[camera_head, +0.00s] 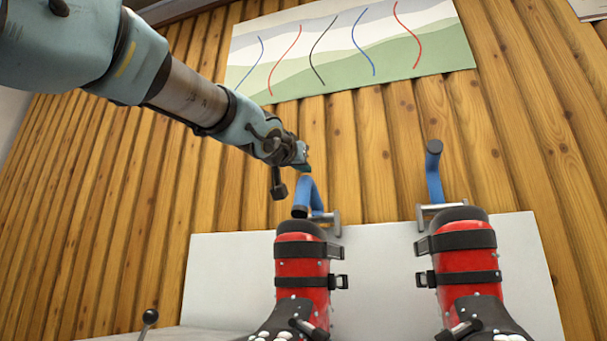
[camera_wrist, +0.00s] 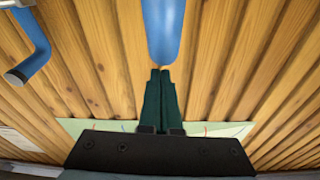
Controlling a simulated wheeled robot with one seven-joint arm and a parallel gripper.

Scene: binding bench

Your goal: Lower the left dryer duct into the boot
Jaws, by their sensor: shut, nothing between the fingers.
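My gripper (camera_head: 305,168) is at the upper bend of this duct. In the wrist view, my gripper (camera_wrist: 160,72) has its dark green fingers together and empty. The left duct (camera_wrist: 163,28) fills the top centre, right beyond the fingertips; I cannot tell whether they touch. The inside of the boot is hidden.
The right duct (camera_head: 434,172) stands raised behind the right red boot (camera_head: 466,262); it also shows in the wrist view (camera_wrist: 38,50). Both boots stand before a white panel (camera_head: 380,262). A landscape poster (camera_head: 345,50) hangs on the wood-plank wall. A black-knobbed lever (camera_head: 150,317) is lower left.

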